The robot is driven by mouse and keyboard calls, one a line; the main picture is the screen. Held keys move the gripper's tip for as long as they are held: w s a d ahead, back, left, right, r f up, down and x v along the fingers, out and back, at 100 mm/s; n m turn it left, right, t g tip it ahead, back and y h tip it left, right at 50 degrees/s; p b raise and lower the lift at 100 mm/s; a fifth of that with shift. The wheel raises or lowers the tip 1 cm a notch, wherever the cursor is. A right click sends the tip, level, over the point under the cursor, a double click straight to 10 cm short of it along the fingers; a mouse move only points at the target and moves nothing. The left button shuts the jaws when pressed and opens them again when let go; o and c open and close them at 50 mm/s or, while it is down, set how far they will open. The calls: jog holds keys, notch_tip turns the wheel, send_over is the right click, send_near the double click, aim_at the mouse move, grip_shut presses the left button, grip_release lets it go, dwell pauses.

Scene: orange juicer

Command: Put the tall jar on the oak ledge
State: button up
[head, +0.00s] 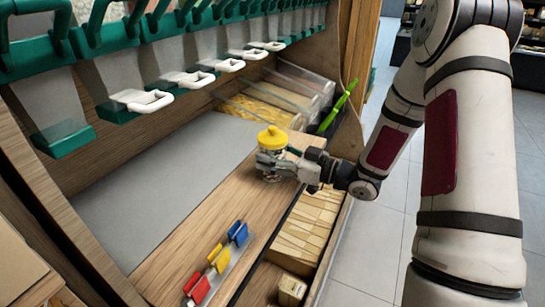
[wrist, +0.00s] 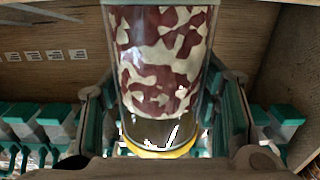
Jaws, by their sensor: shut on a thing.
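The tall jar (head: 272,138) has a yellow lid. In the wrist view the clear jar (wrist: 165,60) shows brown-red and cream patches inside, with the yellow lid at the picture's bottom. My gripper (head: 268,161) is shut around the jar just below its lid; in the wrist view my gripper's fingers (wrist: 165,118) stand on both sides of it. The jar is upright over the wooden strip I take as the oak ledge (head: 205,222). I cannot tell whether its base touches the wood. My gripper hides part of its body.
Red, yellow and blue clips (head: 219,260) stand on a rail at the ledge's near end. A grey mat (head: 165,180) lies left of the ledge. Green-and-grey dispensers (head: 110,75) with white spouts hang above. Boxes (head: 300,235) fill a lower shelf. A bright green tool (head: 338,106) is behind.

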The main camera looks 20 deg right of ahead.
jog(key=o, duration=1.3)
jog(key=shift+c, duration=0.2)
